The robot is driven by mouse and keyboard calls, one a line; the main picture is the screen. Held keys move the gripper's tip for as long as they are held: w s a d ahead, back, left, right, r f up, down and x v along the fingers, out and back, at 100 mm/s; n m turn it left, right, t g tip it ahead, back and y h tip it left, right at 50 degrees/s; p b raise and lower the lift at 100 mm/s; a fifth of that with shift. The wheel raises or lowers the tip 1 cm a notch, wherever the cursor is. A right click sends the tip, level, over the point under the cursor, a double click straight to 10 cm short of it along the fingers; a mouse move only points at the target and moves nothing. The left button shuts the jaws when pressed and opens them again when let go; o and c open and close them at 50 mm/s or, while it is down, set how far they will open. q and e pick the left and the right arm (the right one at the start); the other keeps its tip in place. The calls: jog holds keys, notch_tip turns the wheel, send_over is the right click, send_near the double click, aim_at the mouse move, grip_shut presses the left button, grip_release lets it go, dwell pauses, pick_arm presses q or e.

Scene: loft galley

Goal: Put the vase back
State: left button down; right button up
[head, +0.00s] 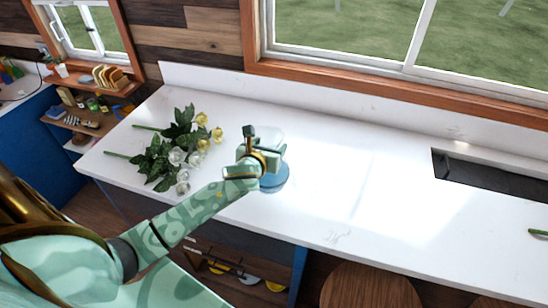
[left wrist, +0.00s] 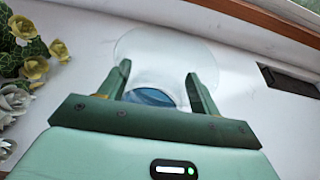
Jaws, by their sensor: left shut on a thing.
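The vase (left wrist: 158,58) is clear glass with a wide round body and blue at its bottom. In the left wrist view it lies between the two fingers of my left gripper (left wrist: 158,85), which is shut on it. In the head view my left gripper (head: 262,152) is over the white counter, and the vase's blue part (head: 274,181) shows just below it. The gripper hides much of the vase there. I cannot tell whether the vase touches the counter. My right gripper is not in view.
Cut flowers with white and yellow blooms (head: 178,146) lie on the white counter (head: 330,150), left of my left gripper. A dark sink (head: 490,175) is at the right, with a green stem (head: 538,232) near the right edge. The counter between is clear. Stools (head: 370,287) stand in front.

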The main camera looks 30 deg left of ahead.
pick_arm(q)
jog(key=w+f, duration=0.1)
jog(key=f, duration=0.1)
jog(key=w+f, duration=0.1)
jog(key=f, duration=0.1)
jog(key=f+b, duration=0.1)
jog(key=f, duration=0.1)
jog(key=shift+w, duration=0.4)
jog(key=shift+c, duration=1.6)
grip_release()
jog(key=shift+s+f, duration=0.1)
jog(key=shift+f, duration=0.05)
jog(key=v, duration=1.2)
jog(key=shift+p, duration=0.4)
